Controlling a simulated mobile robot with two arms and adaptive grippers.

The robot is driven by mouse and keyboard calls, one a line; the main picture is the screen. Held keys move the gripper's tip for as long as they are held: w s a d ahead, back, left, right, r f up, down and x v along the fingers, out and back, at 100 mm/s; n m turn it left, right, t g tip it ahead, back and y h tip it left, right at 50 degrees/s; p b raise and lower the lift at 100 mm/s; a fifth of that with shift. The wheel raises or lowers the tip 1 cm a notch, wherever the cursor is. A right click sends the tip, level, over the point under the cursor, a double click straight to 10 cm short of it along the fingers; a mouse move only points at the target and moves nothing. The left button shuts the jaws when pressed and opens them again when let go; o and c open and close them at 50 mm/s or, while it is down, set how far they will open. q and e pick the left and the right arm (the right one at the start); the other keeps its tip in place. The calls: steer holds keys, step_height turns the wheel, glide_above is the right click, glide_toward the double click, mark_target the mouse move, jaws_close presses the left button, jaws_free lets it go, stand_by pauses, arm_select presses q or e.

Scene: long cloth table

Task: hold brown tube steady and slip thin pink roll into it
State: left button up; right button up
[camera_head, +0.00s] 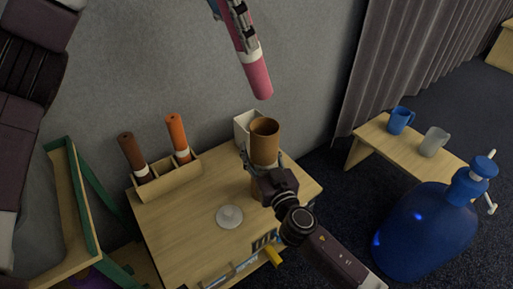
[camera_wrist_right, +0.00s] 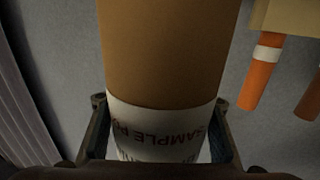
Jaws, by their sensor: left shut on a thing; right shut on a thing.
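The brown tube (camera_head: 264,146) is upright with its open mouth facing up. My right gripper (camera_head: 263,165) is shut around it at its white label. The tube (camera_wrist_right: 175,50) and right gripper (camera_wrist_right: 159,135) also show in the right wrist view, the label between the fingers. I cannot tell whether the tube's base touches the table. The thin pink roll (camera_head: 257,78) has a white band and hangs slightly tilted. My left gripper (camera_head: 239,22), at the top edge, is shut on its upper part. The roll's lower end appears above the tube's mouth, apart from it.
A wooden rack (camera_head: 168,178) on the small table (camera_head: 180,230) holds a dark brown roll (camera_head: 132,155) and an orange roll (camera_head: 177,135). A pale box (camera_head: 243,123) stands behind the tube. A white disc-shaped object (camera_head: 229,216) lies in front. A blue jug (camera_head: 425,235) is at right.

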steer(key=c, duration=0.5)
arm_select(q)
steer(key=shift+f, duration=0.1)
steer(key=shift+f, duration=5.25)
steer(key=shift+c, duration=0.2)
arm_select(e)
steer(key=shift+c, duration=0.5)
arm_select(q)
steer(key=o, duration=1.6)
arm_select(e)
steer(key=shift+c, duration=0.6)
jaws_close()
arm_select(q)
steer(key=v, duration=1.2)
